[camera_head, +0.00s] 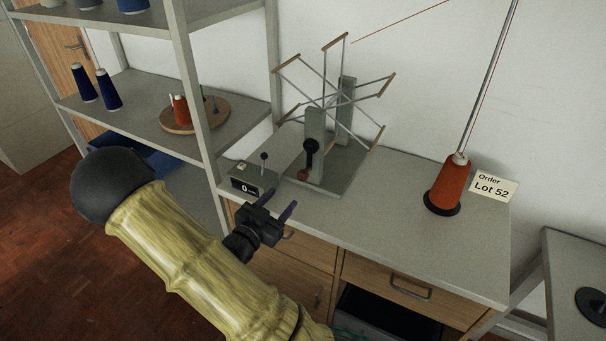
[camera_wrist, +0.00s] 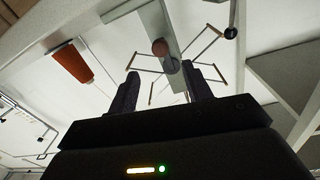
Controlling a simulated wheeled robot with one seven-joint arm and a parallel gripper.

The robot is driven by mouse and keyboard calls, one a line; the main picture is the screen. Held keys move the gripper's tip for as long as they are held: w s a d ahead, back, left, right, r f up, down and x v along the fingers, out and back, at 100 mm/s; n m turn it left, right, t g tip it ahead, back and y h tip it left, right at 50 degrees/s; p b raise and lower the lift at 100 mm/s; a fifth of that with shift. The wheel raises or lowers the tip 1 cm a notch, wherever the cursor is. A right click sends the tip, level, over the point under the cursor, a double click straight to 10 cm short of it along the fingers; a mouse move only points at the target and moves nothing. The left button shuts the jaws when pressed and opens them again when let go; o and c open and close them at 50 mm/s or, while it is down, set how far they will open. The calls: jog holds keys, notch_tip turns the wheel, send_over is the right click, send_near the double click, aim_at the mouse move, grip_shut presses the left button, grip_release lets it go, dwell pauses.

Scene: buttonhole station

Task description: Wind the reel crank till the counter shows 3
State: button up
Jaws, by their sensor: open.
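The reel (camera_head: 325,98) stands on the grey worktop, its thin spokes ending in wooden bars. Its dark crank (camera_head: 310,152) is on the near post and hangs down, with a reddish-brown knob (camera_head: 303,174) at the lower end. The counter (camera_head: 245,187), a small black display left of the reel, shows 0. My gripper (camera_head: 280,200) is open and empty in front of the worktop edge, apart from the knob and below it in the picture. In the wrist view the knob (camera_wrist: 159,47) and crank hub (camera_wrist: 172,66) appear beyond the gap between my fingers (camera_wrist: 162,88).
A small lever with a dark ball (camera_head: 264,157) stands behind the counter. An orange thread cone (camera_head: 450,188) and an "Order Lot 52" card (camera_head: 493,185) are on the right. The shelf post (camera_head: 196,100) rises left of the worktop. Worktop between reel and cone is clear.

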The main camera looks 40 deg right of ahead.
aim_at(301, 178)
jog(key=p+x, duration=0.2)
jog(key=x, duration=1)
jog(key=shift+f, duration=0.1)
grip_shut()
